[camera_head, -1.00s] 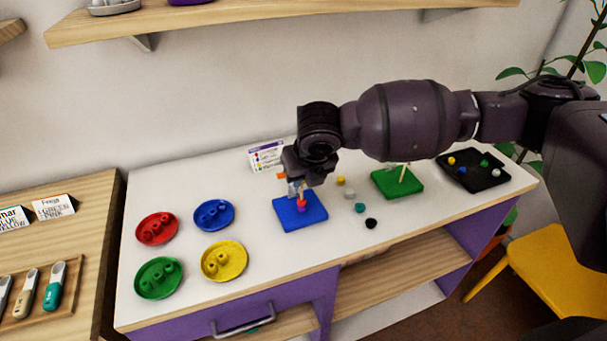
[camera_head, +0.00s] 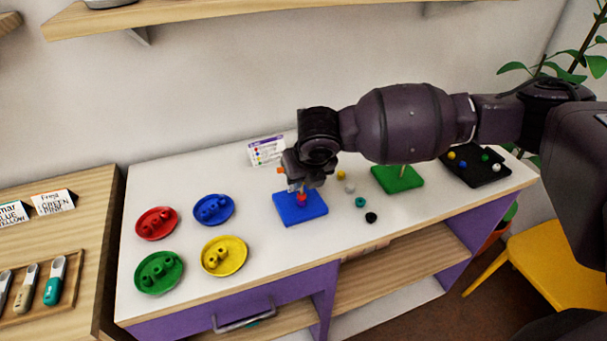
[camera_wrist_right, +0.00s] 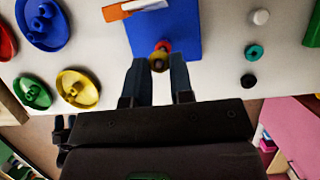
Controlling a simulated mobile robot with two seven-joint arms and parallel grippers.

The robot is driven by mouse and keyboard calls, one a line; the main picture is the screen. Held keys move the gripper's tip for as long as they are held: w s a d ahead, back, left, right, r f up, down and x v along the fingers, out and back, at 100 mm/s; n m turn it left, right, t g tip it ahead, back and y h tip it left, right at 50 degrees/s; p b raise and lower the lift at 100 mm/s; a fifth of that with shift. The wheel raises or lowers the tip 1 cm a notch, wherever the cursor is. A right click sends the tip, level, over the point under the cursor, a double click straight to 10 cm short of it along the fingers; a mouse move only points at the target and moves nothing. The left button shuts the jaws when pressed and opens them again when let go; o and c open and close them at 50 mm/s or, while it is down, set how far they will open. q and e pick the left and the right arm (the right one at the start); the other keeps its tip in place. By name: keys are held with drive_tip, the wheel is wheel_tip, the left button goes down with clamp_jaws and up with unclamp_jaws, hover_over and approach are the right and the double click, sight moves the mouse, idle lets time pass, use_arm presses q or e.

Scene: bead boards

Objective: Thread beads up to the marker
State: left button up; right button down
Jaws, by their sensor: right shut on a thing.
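A blue board (camera_head: 313,206) lies on the white table, with a red bead (camera_head: 301,197) low over it and a bluish-purple bit just under the red. My right gripper (camera_head: 297,184) points down just above the red bead. In the right wrist view its two fingers (camera_wrist_right: 158,74) are closed in on a yellowish bead (camera_wrist_right: 157,63), with the red bead (camera_wrist_right: 163,46) just beyond. The fingers hide most of the rod. An orange piece (camera_head: 281,170) shows left of the gripper; in the wrist view it looks orange and white (camera_wrist_right: 119,13). My left gripper is out of view.
Loose yellow (camera_head: 341,175), white (camera_head: 349,188), teal (camera_head: 360,202) and black (camera_head: 371,217) beads lie right of the board. Beyond are a green board (camera_head: 397,180) and a black tray (camera_head: 482,176) with beads. Several coloured dishes stand left; a card (camera_head: 267,150) stands behind.

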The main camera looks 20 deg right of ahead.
drive_tip(key=c, duration=0.9)
unclamp_jaws()
use_arm(q)
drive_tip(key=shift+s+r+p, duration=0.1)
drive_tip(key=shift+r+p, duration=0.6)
drive_tip(key=shift+p, duration=0.25)
use_arm(e)
drive_tip(key=shift+v, duration=5.45)
drive_tip(key=shift+a, duration=0.1)
